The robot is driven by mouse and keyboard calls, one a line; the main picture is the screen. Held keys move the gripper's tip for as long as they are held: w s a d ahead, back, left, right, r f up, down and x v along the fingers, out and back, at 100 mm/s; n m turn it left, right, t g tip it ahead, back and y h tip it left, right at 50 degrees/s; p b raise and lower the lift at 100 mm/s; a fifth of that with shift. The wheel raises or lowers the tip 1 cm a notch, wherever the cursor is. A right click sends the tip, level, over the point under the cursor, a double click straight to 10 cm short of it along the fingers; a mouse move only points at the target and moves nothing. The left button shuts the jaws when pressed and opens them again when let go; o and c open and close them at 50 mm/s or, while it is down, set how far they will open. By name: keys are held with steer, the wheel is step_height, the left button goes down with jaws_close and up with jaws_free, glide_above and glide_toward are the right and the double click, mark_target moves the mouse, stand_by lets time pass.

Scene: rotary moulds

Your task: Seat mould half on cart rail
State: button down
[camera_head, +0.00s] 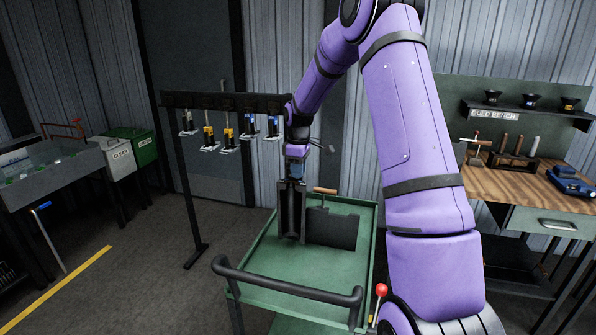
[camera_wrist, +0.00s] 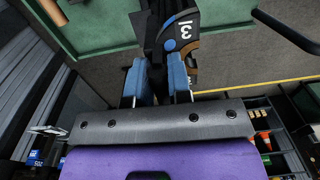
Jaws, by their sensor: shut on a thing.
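My gripper (camera_head: 296,157) is shut on a dark mould half (camera_head: 290,212), which hangs upright below it over the green cart (camera_head: 275,285). In the wrist view the blue fingers of my gripper (camera_wrist: 161,78) close on the mould half (camera_wrist: 158,30), which bears a blue patch and a white number, partly turned. A dark upright plate (camera_head: 335,230) stands on the cart tray, just right of the mould half. I cannot tell whether it is the rail, or whether the mould half touches the cart.
A wooden-handled tool (camera_head: 325,190) shows behind the plate. A black rack (camera_head: 225,101) with several hanging parts tagged blue or yellow stands behind the cart. The cart's black handle (camera_head: 290,286) is at the front. A workbench (camera_head: 520,185) is at right, bins (camera_head: 115,158) at left.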

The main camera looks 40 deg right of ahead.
steer(key=shift+w+f, duration=0.1)
steer(key=shift+f, duration=1.35)
stand_by(2.2)
steer(key=c, duration=1.1)
jaws_free()
steer(key=shift+c, duration=0.2)
steer(key=shift+o, duration=0.8)
steer(key=shift+f, duration=0.15)
step_height(320, 180, up, 11)
steer(key=shift+d+r, duration=0.1)
steer(key=shift+d, duration=0.05)
steer(key=shift+r, duration=0.35)
step_height(320, 180, up, 6)
